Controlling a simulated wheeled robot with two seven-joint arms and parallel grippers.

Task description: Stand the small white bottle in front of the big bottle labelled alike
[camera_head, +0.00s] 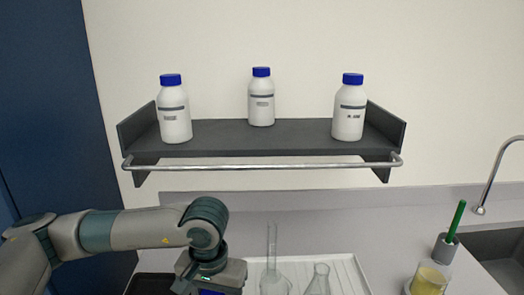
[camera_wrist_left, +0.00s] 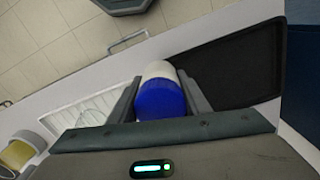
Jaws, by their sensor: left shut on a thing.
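Three big white bottles with blue caps stand on the grey wall shelf (camera_head: 280,135) in the head view: the left bottle (camera_head: 175,118), the middle bottle (camera_head: 261,103), set further back, and the right bottle (camera_head: 348,115). Each has a label, too small to read surely. In the left wrist view my left gripper (camera_wrist_left: 163,90) is shut on the small white bottle (camera_wrist_left: 160,70), its blue cap towards the camera. Its label does not show. In the head view my left gripper's body (camera_head: 212,275) is low, below the shelf; its fingers and the small bottle are out of sight.
A metal rail (camera_head: 262,166) runs along the shelf front. On the counter are a white ribbed tray (camera_head: 345,270) with glass flasks, a black tray (camera_wrist_left: 245,70), a yellow-filled beaker (camera_head: 430,280), a holder with a green stick (camera_head: 446,245) and a sink (camera_head: 500,265).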

